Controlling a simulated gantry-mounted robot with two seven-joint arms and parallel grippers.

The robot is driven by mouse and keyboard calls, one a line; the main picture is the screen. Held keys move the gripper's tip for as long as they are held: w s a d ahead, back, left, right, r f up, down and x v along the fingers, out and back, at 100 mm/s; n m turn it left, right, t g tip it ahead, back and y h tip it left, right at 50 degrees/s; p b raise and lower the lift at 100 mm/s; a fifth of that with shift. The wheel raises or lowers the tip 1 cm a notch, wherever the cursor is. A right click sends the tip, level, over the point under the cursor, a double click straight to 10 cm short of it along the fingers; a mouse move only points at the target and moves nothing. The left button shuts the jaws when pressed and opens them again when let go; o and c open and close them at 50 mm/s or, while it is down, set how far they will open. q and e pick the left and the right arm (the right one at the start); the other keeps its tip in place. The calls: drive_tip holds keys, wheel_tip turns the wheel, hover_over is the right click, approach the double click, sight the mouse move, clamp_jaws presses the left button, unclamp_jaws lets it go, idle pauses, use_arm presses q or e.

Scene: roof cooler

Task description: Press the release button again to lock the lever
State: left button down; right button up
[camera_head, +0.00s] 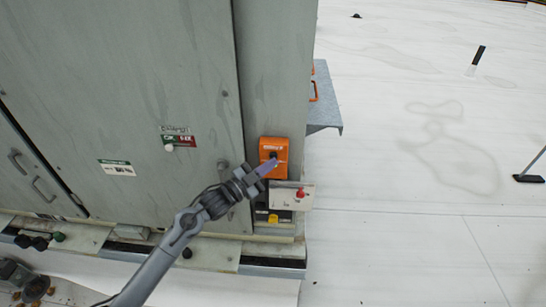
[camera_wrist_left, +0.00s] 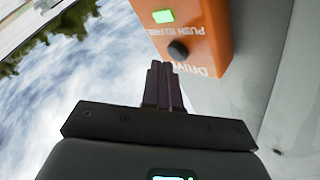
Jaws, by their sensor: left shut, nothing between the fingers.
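The orange box (camera_head: 281,146) is mounted on the narrow grey panel right of the cabinet door. In the left wrist view the orange box (camera_wrist_left: 208,28) carries a round black button (camera_wrist_left: 178,50), a lit green window (camera_wrist_left: 163,16) and white lettering. My left gripper (camera_head: 275,162) is shut and empty, its fingers pointing at the box. In the left wrist view its fingertips (camera_wrist_left: 164,66) are just short of the button in the picture; I cannot tell whether they touch it. I cannot make out the lever for certain. My right gripper is not in view.
Below the orange box is a pale plate with a red knob (camera_head: 300,193), and a yellow part (camera_head: 273,218) lower down. The large grey cabinet door (camera_head: 130,90) fills the left. A grey shelf (camera_head: 323,100) juts out at right. The white roof (camera_head: 420,200) beyond is mostly clear.

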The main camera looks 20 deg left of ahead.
use_arm(q)
drive_tip(key=shift+w, duration=0.15)
idle(0.5)
drive_tip(key=shift+w+a+b, duration=0.1)
drive_tip(key=shift+w+b, duration=0.2)
drive_tip(key=shift+w, duration=0.15)
idle(0.5)
drive_tip(key=shift+s+p, duration=0.35)
drive_tip(key=shift+s, duration=0.25)
